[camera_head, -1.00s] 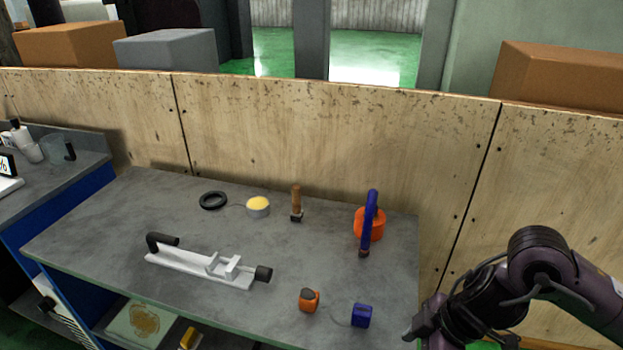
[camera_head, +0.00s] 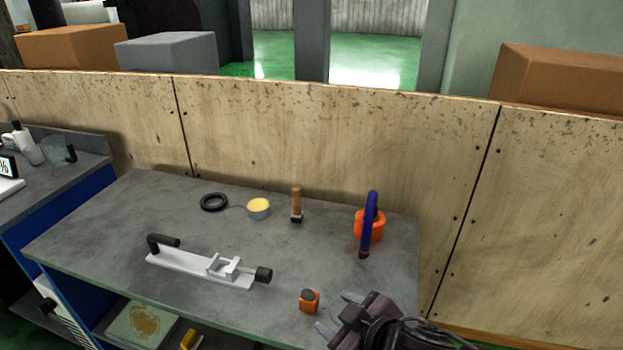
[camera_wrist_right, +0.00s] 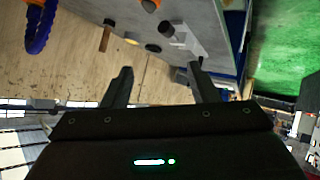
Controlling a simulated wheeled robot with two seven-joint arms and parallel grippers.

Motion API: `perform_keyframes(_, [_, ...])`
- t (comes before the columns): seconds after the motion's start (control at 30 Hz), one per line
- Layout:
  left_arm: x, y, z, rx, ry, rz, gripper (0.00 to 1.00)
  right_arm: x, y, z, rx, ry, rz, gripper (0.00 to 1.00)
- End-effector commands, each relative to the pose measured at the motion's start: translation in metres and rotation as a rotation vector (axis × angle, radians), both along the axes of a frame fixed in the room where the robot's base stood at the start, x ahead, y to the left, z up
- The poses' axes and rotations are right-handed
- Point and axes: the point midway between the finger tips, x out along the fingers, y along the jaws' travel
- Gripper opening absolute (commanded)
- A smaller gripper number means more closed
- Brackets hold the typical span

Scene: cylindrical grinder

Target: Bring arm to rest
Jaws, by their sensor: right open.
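My right gripper (camera_head: 334,312) is at the lower middle right of the head view, over the front right of the grey workbench (camera_head: 110,222). In the wrist view its two fingers (camera_wrist_right: 159,70) are spread apart with nothing between them. An orange block with a dark top (camera_head: 309,301) lies just left of the fingers. My left gripper is in neither view.
On the bench are a white fixture with black handles (camera_head: 200,270), a black ring (camera_head: 214,202), a yellow-topped tin (camera_head: 258,208), a wooden-handled tool (camera_head: 297,204) and an orange-and-blue tool (camera_head: 370,225). A plywood wall (camera_head: 330,140) stands behind.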

Motion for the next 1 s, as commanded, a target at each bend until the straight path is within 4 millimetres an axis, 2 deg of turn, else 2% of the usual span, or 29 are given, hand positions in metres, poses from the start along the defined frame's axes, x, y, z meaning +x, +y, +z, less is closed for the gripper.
perform_keyframes(0.1, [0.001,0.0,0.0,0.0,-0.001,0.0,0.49,-0.009,-0.039,-0.019,0.013,0.123,-0.238,0.54])
perform_keyframes(0.17, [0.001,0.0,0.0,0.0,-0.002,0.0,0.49,-0.017,-0.059,-0.032,0.003,0.194,-0.333,0.54])
perform_keyframes(0.3, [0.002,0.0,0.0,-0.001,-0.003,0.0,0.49,-0.047,-0.098,-0.06,-0.021,0.369,-0.502,0.54])
perform_keyframes(0.4, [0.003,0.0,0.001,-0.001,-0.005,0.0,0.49,-0.073,-0.12,-0.079,-0.035,0.494,-0.59,0.54])
perform_keyframes(0.6, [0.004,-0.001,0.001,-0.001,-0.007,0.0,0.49,-0.129,-0.149,-0.107,-0.05,0.729,-0.718,0.54])
perform_keyframes(0.7, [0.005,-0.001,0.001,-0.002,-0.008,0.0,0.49,-0.114,-0.146,-0.139,-0.061,0.723,-0.708,0.54])
perform_keyframes(0.87, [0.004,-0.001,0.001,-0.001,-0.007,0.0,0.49,-0.106,-0.145,-0.191,-0.07,0.738,-0.705,0.54])
perform_keyframes(0.97, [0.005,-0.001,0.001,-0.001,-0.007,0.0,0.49,-0.104,-0.144,-0.23,-0.076,0.751,-0.702,0.54])
perform_keyframes(1.0, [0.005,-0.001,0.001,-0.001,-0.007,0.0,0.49,-0.105,-0.144,-0.248,-0.08,0.758,-0.701,0.54])
